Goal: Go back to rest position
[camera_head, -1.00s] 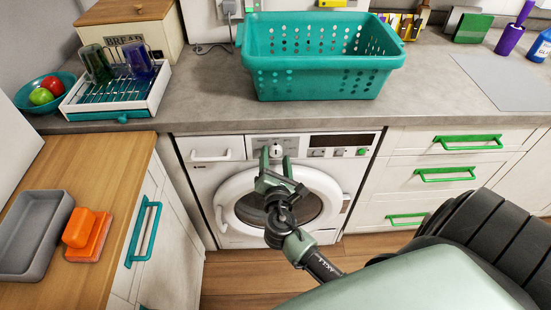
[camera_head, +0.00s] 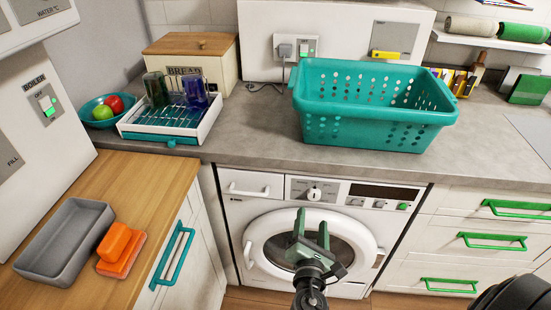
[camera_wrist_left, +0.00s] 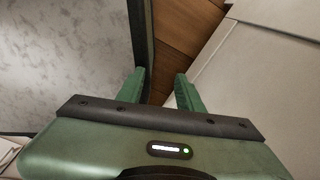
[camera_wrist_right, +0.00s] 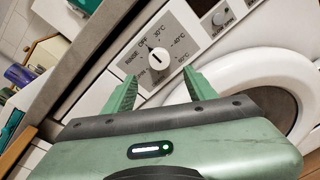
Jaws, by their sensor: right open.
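My left gripper (camera_wrist_left: 162,90) shows only in the left wrist view. Its two fingers are apart with nothing between them, and wooden floor and a pale panel lie beyond.
A teal basket (camera_head: 370,132) stands on the grey counter (camera_head: 255,140). A dish rack (camera_head: 140,126) with two glasses, a fruit bowl (camera_head: 97,120) and a bread box (camera_head: 225,60) are left of it. A grey tray (camera_head: 45,262) and orange sponge-like block (camera_head: 116,240) lie on the wooden worktop.

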